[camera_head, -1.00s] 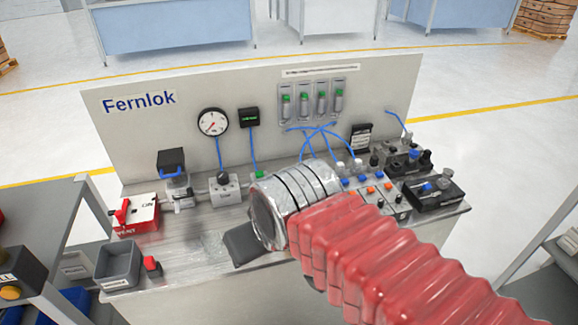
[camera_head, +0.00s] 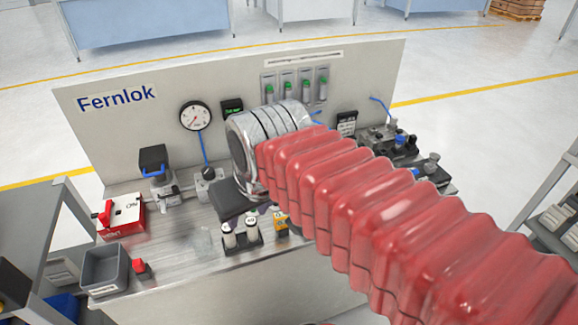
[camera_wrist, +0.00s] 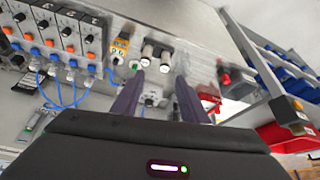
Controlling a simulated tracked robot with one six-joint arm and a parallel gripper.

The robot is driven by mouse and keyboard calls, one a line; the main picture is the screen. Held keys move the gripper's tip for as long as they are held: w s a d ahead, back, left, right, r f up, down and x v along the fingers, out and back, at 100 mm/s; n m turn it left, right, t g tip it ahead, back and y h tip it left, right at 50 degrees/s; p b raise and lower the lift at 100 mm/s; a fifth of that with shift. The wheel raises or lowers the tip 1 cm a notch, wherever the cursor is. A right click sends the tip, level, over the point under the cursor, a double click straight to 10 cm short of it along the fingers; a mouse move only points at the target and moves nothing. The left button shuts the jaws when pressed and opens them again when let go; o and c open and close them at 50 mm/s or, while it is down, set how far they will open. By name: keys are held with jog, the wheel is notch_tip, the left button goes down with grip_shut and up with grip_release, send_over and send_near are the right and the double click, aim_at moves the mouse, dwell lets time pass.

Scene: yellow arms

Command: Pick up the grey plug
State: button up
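A grey-topped plug-like part (camera_head: 431,160) stands by the black block at the right end of the bench in the head view; I cannot tell for sure that it is the grey plug. My gripper (camera_wrist: 156,88) shows two dark purple fingers set apart in the wrist view, with nothing held between them. In the head view its dark body (camera_head: 236,200) is over the middle of the bench, left of and away from that part. My red-sleeved arm hides much of the bench's right half.
Two white-topped cylinders (camera_head: 240,233) stand in a dark holder beside a yellow block (camera_head: 281,222) near the front edge. A grey bin (camera_head: 105,270) and red switch box (camera_head: 122,215) sit left. The panel (camera_head: 120,130) with its gauge (camera_head: 195,116) rises behind.

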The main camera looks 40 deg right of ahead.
jog(key=w+d+f+m+g, duration=0.1)
jog(key=w+d+g, duration=0.4)
jog(key=w+d, duration=1.6)
jog(key=d+m, duration=0.1)
jog(key=d, duration=0.2)
jog(key=shift+w+m, duration=0.15)
jog(key=shift+m, duration=0.15)
notch_tip(320, 180, down, 8)
jog(key=shift+f, duration=0.35)
